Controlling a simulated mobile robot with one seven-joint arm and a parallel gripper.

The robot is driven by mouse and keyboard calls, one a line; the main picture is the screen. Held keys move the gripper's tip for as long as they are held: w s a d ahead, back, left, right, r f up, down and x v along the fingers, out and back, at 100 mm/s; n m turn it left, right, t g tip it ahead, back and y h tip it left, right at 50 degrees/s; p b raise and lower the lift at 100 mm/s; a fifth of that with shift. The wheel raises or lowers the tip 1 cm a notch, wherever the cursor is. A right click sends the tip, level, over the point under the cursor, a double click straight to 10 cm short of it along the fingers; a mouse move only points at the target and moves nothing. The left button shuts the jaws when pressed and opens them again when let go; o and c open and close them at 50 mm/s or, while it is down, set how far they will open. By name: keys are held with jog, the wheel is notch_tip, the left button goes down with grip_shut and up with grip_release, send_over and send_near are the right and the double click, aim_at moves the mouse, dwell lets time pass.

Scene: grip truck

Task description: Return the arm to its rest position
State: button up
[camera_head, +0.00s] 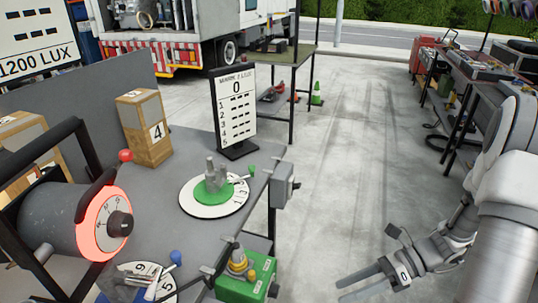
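My gripper (341,290) is at the lower right, low over the concrete floor and to the right of the grey table. Its two fingers point left and stand apart, with nothing between them. My white and grey arm (497,225) comes in from the right edge and bends down to it. The gripper touches nothing that I can see.
Cluttered benches (478,68) stand right. Floor between is clear.

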jog(key=s+a+r+n+t+h+p, duration=0.1)
jog(key=r+n+h, duration=0.3)
jog(key=r+n, duration=0.4)
jog(key=s+a+r+n+t+h+p, duration=0.1)
jog(key=s+r+n+t+h+p, duration=0.1)
jog(key=r+n, duration=0.6)
jog(key=s+a+r+n+t+h+p, duration=0.1)
jog(key=s+r+n+t+h+p, duration=0.1)
jog(key=r+n+h, duration=0.4)
notch_tip(320, 180, up, 6)
jog(key=shift+s+a+f+n+t+p, duration=0.3)
jog(key=shift+s+n+t, duration=0.45)
jog(key=shift+n+t, duration=0.35)
